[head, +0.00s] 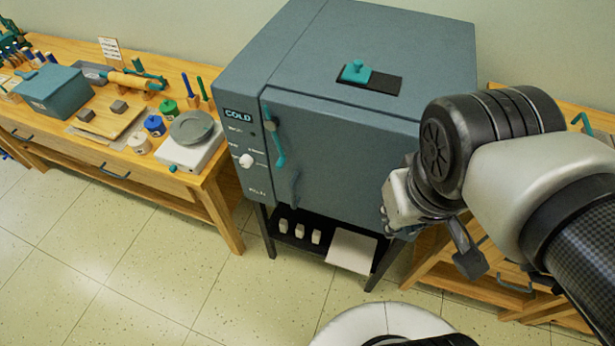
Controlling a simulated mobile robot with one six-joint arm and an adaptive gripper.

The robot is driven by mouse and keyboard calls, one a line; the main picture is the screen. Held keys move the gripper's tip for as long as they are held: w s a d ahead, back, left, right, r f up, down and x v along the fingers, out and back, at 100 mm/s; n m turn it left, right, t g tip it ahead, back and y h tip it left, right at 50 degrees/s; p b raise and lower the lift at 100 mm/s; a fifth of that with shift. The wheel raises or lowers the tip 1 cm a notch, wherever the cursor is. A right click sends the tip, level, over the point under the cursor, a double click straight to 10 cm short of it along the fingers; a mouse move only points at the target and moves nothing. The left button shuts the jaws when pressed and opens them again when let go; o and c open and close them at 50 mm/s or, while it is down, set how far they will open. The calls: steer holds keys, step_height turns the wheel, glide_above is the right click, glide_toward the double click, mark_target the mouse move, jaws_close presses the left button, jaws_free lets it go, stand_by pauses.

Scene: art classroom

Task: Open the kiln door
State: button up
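The blue-grey kiln (375,40) stands on a dark stand in the middle of the head view. Its front door (340,160) looks shut against the body. A teal lever (275,138) sits upright near the door's left edge, and a blue-grey handle (294,188) is below it. Left of the door is a panel with a "COLD" sign (238,115) and a white knob (246,160). My gripper (462,250) is in front of the kiln's right side, apart from the lever and handle. My wrist hides part of it and the door's right edge; its opening is unclear.
A teal-knobbed slide (355,72) is on the kiln top. White blocks and a pale slab (351,250) are on the shelf below. A wooden bench (215,190) with tools stands left, another (425,275) right. The tiled floor at front left is clear.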

steer(key=o, duration=0.3)
steer(key=w+a+f+n+g+h, duration=0.3)
steer(key=w+a+f+n+h, duration=0.1)
steer(key=w+f+n+h, duration=0.1)
steer(key=shift+w+f+n+h, duration=0.35)
steer(key=shift+w+n, duration=0.55)
steer(key=shift+n, duration=0.3)
steer(key=w+a+f+n+t+h, duration=0.3)
steer(key=w+a+f+n+h, duration=0.2)
steer(key=a+f+n, duration=0.25)
steer(key=a+f+n+t+h, duration=0.1)
steer(key=a+f+n+t, duration=0.45)
steer(key=a+f, duration=0.2)
steer(key=n+t+y+p, duration=0.1)
steer(key=n+t+y, duration=0.2)
steer(key=n+t, duration=0.45)
glide_toward(291, 192)
steer(key=shift+g, duration=0.4)
steer(key=x, duration=0.7)
steer(key=b+x, duration=0.1)
steer(key=x, duration=0.2)
steer(key=shift+w+d+r, duration=0.1)
steer(key=shift+w+r, duration=0.15)
steer(key=shift+w, duration=0.15)
steer(key=shift+c, duration=0.6)
jaws_close()
